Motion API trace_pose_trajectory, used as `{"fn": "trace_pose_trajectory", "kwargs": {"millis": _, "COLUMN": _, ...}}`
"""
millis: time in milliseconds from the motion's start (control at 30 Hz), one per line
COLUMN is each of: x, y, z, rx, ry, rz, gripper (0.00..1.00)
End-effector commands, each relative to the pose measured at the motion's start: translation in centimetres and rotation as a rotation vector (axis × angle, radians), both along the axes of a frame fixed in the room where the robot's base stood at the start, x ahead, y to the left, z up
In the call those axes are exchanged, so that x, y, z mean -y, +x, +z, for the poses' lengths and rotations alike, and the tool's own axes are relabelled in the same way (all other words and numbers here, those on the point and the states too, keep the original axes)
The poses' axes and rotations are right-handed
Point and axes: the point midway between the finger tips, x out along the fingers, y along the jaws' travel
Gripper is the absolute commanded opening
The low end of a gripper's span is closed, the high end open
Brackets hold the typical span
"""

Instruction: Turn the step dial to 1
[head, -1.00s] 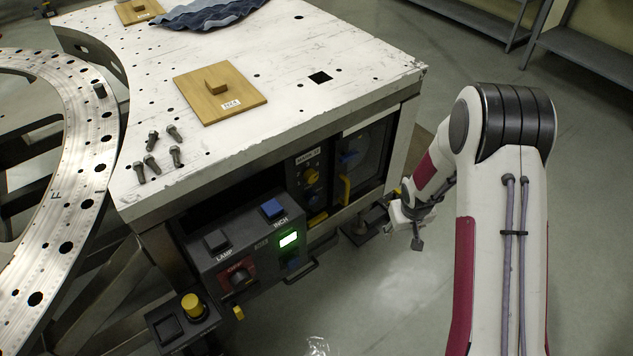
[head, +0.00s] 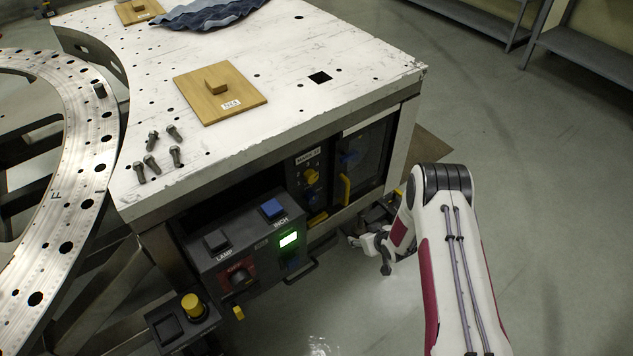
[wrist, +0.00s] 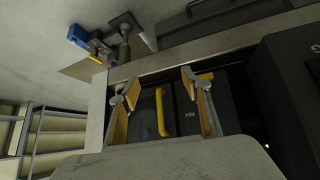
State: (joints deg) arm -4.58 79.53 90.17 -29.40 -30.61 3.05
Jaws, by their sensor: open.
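A dark dial (head: 238,276) sits on a red plate on the front of the grey control box (head: 210,262); its label is too small to read, so I cannot tell surely that it is the step dial, nor its setting. A yellow knob (head: 311,176) sits on a panel further right. My gripper (head: 368,254) is to the right of the control box, apart from both, low beside the table's front. In the wrist view my gripper (wrist: 160,83) is open and empty, facing a dark door with a yellow handle (wrist: 162,112). The dial cannot be made out there.
The control box carries a LAMP button (head: 216,240), a blue INCH button (head: 272,208) and a lit green display (head: 288,239). A yellow button (head: 193,306) stands on a lower box at left. The white table top (head: 290,110) overhangs the panels. Floor right of the table is open.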

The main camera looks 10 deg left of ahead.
Motion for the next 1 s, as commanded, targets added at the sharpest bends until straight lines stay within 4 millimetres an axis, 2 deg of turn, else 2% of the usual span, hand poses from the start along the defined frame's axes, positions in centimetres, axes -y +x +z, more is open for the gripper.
{"fn": "trace_pose_trajectory", "kwargs": {"millis": 33, "x": -0.7, "y": 0.1, "z": -0.8, "rx": 0.024, "ry": 0.023, "rz": 0.015, "gripper": 0.48}}
{"fn": "trace_pose_trajectory", "kwargs": {"millis": 167, "x": -2.8, "y": 0.8, "z": -1.7, "rx": 0.108, "ry": 0.091, "rz": 0.060, "gripper": 0.48}}
{"fn": "trace_pose_trajectory", "kwargs": {"millis": 367, "x": -5.8, "y": 2.1, "z": -0.8, "rx": 0.255, "ry": 0.208, "rz": 0.126, "gripper": 0.48}}
{"fn": "trace_pose_trajectory", "kwargs": {"millis": 467, "x": -7.2, "y": 3.0, "z": 0.9, "rx": 0.339, "ry": 0.270, "rz": 0.159, "gripper": 0.48}}
{"fn": "trace_pose_trajectory", "kwargs": {"millis": 633, "x": -9.4, "y": 4.8, "z": 5.9, "rx": 0.499, "ry": 0.378, "rz": 0.219, "gripper": 0.48}}
{"fn": "trace_pose_trajectory", "kwargs": {"millis": 800, "x": -10.9, "y": 5.3, "z": 10.2, "rx": 0.619, "ry": 0.476, "rz": 0.266, "gripper": 0.48}}
{"fn": "trace_pose_trajectory", "kwargs": {"millis": 1000, "x": -11.4, "y": 4.9, "z": 12.5, "rx": 0.680, "ry": 0.540, "rz": 0.282, "gripper": 0.48}}
